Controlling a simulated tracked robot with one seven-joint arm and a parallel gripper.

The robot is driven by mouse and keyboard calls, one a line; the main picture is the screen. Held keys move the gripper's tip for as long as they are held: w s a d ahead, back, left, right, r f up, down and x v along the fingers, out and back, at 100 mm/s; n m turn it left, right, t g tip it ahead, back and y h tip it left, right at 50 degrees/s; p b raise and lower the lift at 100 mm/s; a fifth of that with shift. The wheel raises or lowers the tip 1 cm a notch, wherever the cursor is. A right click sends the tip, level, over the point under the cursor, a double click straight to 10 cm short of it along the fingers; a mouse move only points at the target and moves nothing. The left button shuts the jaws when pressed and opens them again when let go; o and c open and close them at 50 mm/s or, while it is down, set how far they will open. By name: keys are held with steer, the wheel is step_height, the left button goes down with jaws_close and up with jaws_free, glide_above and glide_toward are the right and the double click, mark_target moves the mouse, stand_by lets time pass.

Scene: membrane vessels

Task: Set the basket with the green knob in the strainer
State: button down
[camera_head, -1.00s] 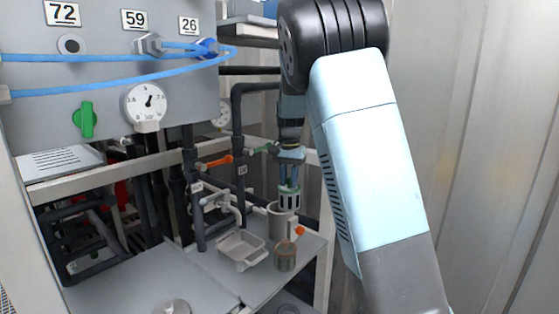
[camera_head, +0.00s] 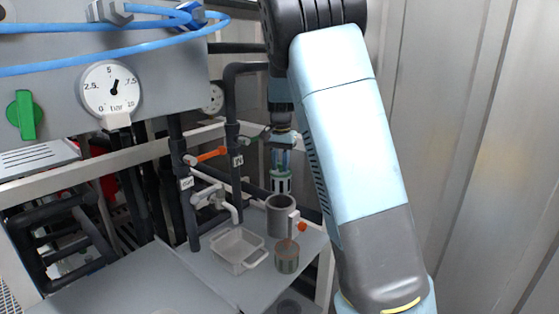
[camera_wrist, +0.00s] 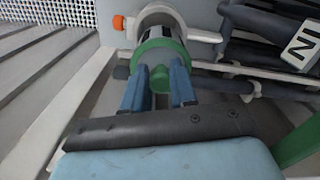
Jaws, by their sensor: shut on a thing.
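My gripper (camera_head: 281,160) is shut on the green knob (camera_wrist: 160,78) of a slotted basket (camera_head: 281,182) with a green rim. The basket hangs upright in the air. In the head view its lower end is just above the open mouth of the strainer (camera_head: 280,217), a grey upright cylinder with an orange-ended part (camera_head: 302,227) at its side. In the wrist view the knob is between the blue fingers (camera_wrist: 158,88), and the basket's green rim (camera_wrist: 165,47) hides much of the strainer (camera_wrist: 160,14). The exact depth offset cannot be told.
A second basket (camera_head: 287,260) with an orange-brown top stands in front of the strainer. A pale tray (camera_head: 238,250) lies left of it on the grey shelf (camera_head: 210,268). Dark pipes, a valve with an orange handle (camera_head: 211,154) and a gauge panel (camera_head: 60,60) are at left.

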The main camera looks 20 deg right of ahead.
mark_target(280, 186)
steer(key=shift+f, duration=7.9)
steer(key=shift+f, duration=0.3)
steer(key=c, duration=1.1)
jaws_free()
steer(key=shift+o, duration=1.4)
steer(key=shift+r, duration=0.1)
step_height(280, 186, up, 14)
steer(key=shift+f, duration=0.25)
